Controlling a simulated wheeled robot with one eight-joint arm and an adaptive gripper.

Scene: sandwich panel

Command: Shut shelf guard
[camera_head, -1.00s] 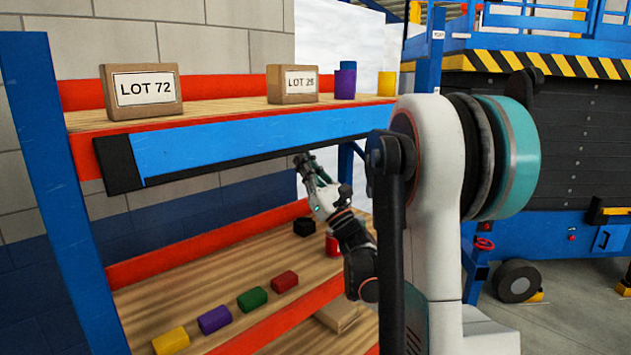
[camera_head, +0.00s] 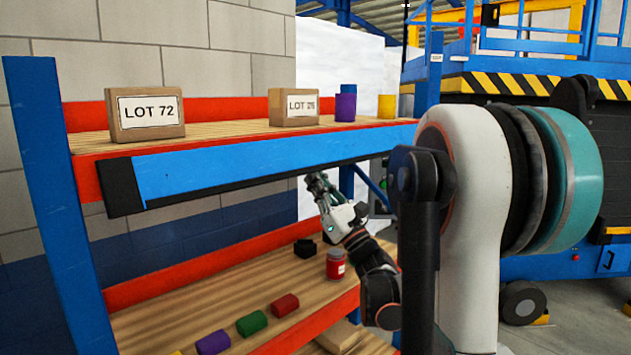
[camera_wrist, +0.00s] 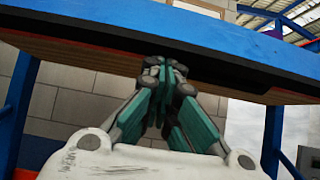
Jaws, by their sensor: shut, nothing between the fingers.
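The shelf guard (camera_head: 250,160) is a long blue panel with a black lower edge and a black left end. It runs along the front of the upper shelf, and its right end is behind my arm. My gripper (camera_head: 317,182) is shut and empty, just below the guard's lower edge, right of its middle. In the wrist view my gripper's closed fingertips (camera_wrist: 166,68) point up at the dark underside of the guard (camera_wrist: 190,35). I cannot tell whether they touch it.
Boxes marked LOT 72 (camera_head: 145,115) and LOT 28 (camera_head: 293,107), a purple cylinder (camera_head: 345,107) and a yellow one (camera_head: 387,105) stand on the upper shelf. Coloured blocks (camera_head: 252,322) and a red jar (camera_head: 336,265) are on the lower shelf. A blue post (camera_head: 55,200) stands left.

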